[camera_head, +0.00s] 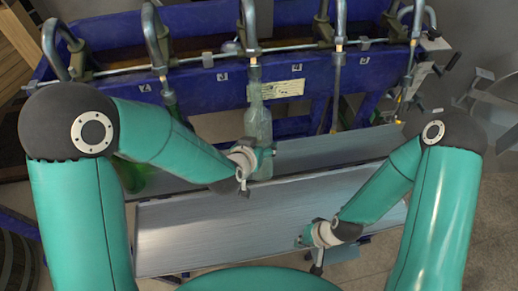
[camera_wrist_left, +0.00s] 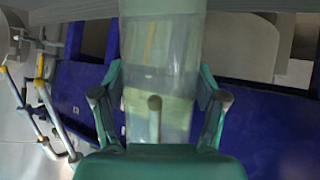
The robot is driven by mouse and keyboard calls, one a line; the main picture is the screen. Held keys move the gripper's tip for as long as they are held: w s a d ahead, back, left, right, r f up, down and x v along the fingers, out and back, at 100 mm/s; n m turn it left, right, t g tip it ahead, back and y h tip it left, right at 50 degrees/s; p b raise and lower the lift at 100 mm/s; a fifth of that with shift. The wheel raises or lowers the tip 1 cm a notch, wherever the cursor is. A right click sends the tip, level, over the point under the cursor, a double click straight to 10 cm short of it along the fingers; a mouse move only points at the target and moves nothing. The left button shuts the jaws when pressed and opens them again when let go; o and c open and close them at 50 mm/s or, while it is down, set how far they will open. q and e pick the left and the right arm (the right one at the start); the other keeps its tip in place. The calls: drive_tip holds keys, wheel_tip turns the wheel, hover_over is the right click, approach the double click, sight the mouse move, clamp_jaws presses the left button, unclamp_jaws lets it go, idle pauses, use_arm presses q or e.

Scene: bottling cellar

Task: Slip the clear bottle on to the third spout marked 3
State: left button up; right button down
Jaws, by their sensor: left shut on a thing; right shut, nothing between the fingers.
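The clear bottle (camera_head: 258,122) is upright in the head view, its neck just under the metal spout (camera_head: 249,30) that hangs between the plates 3 (camera_head: 222,77) and 4 (camera_head: 297,67). Neck and spout tip line up and seem to meet; I cannot tell for sure whether the tip is inside. My left gripper (camera_head: 259,160) is shut on the lower part of the bottle. In the left wrist view the see-through bottle (camera_wrist_left: 160,50) stands between the fingers of the left gripper (camera_wrist_left: 160,100).
The blue filler frame (camera_head: 200,92) carries more spouts to the left and right. Green glass (camera_head: 131,176) shows partly behind my left arm. A metal shelf (camera_head: 180,235) lies below, bare at its left. A label (camera_head: 283,88) is on the frame right of the bottle.

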use_arm(q)
drive_tip(key=shift+w+a+f+t+b, duration=0.1)
drive_tip(key=shift+w+f+t+b, duration=0.3)
drive_tip(key=shift+b, duration=0.4)
drive_tip(key=shift+w+a+f+t+b, duration=0.1)
drive_tip(key=shift+w+f+t+b, duration=0.05)
drive_tip(key=shift+w+b, duration=0.55)
drive_tip(key=shift+w+a+f+t+b, duration=0.1)
drive_tip(key=shift+w+f+t+b, duration=0.2)
drive_tip(key=shift+b, duration=0.6)
drive_tip(key=shift+w+b, duration=0.35)
drive_tip(key=shift+b, duration=0.2)
drive_tip(key=shift+s+f+b, duration=0.15)
drive_tip(key=shift+f+b, duration=0.8)
drive_tip(key=shift+f, duration=0.05)
drive_tip(key=o, duration=1.6)
drive_tip(key=shift+o, duration=0.2)
drive_tip(key=shift+s+f, duration=0.1)
